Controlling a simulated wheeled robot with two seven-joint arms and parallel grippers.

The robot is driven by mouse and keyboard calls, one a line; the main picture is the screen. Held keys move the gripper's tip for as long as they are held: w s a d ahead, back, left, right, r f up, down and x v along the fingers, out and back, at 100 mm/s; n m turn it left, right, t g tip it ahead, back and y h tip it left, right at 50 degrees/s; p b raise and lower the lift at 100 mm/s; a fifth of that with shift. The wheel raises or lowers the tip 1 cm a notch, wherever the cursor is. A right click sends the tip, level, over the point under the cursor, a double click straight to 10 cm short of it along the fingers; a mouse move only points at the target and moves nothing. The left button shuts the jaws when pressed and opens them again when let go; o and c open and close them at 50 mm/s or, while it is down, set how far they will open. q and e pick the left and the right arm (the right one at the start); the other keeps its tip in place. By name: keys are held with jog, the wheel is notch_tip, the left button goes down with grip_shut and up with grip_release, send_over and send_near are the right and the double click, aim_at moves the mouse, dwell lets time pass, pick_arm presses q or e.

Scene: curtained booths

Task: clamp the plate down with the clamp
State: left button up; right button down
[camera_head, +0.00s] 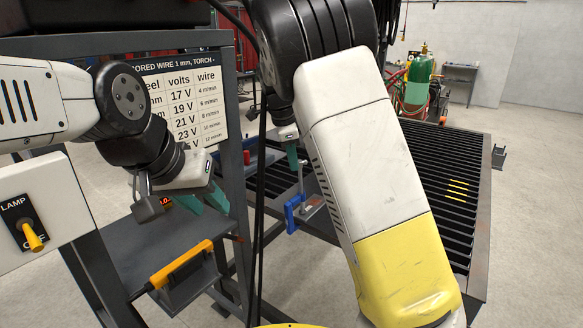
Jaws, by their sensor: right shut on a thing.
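The clamp (292,213) has a blue body and a thin upright grey bar, beside the near left edge of the slatted table. My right gripper (293,160) has teal fingertips and is shut at the top of the clamp's bar; my own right arm partly hides it. A small grey piece beside the blue body may be the plate, but I cannot tell. Whether the clamp grips anything is also unclear. My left gripper (204,199) has its teal fingers apart, looks empty, and hangs over a grey shelf, left of the clamp.
The slatted table (470,160) has yellow marks on its right part. A grey shelf (150,240) and post stand at left, with a yellow-handled tool (180,265) at its front. A lamp switch panel (30,225) is nearest left. A green cylinder (420,75) stands behind.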

jog(key=m, duration=0.5)
jog(key=shift+w+d+r, duration=0.1)
jog(key=shift+w+r, duration=0.15)
jog(key=shift+w, duration=0.1)
jog(key=m, duration=0.6)
jog(key=shift+w+d+r, duration=0.1)
jog(key=shift+w+d, duration=0.2)
jog(key=shift+d, duration=0.05)
